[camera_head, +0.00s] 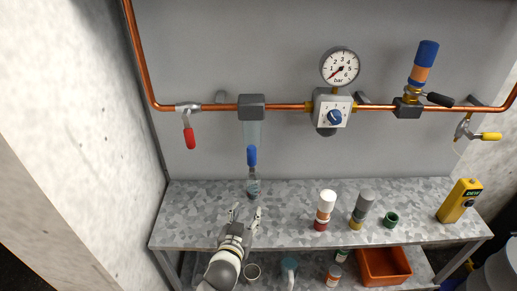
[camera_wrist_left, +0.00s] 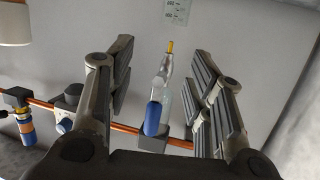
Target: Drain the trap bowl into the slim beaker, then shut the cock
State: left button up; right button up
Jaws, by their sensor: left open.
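The trap bowl (camera_head: 253,133) is clear and hangs under a grey head on the copper pipe. A blue cock handle (camera_head: 252,155) points down below it. A narrow clear shape (camera_head: 253,186), dark at its lower end, shows under the handle; I cannot tell whether it is the slim beaker. My left gripper (camera_head: 243,213) is open and empty, in front of and below this shape, over the shelf's front. In the left wrist view, which looks upside down, the blue handle (camera_wrist_left: 154,118) and a brass tip (camera_wrist_left: 170,46) show between the open fingers (camera_wrist_left: 160,92). My right gripper is not in view.
The shelf (camera_head: 195,215) is bare at left. White-capped (camera_head: 327,203) and grey-capped (camera_head: 362,206) bottles, a green ring (camera_head: 391,220) and a yellow meter (camera_head: 460,200) stand right. A pale cup (camera_head: 252,271), teal item (camera_head: 289,266) and orange bin (camera_head: 384,266) are below. A red valve handle (camera_head: 190,138) hangs left.

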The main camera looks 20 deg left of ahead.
aim_at(251, 157)
pick_arm(q)
notch_tip(251, 157, up, 13)
jog(key=w+a+t+p, duration=0.1)
jog(key=w+t, duration=0.1)
jog(key=t, duration=0.1)
jog(key=shift+n+y, duration=0.4)
jog(key=w, duration=0.3)
jog(key=w+p, duration=0.1)
jog(key=w, duration=0.2)
jog(key=w+p, duration=0.1)
jog(key=w, duration=0.2)
jog(key=shift+a, duration=0.3)
jog(key=shift+w+a, duration=0.1)
jog(key=shift+w, duration=0.9)
grip_shut()
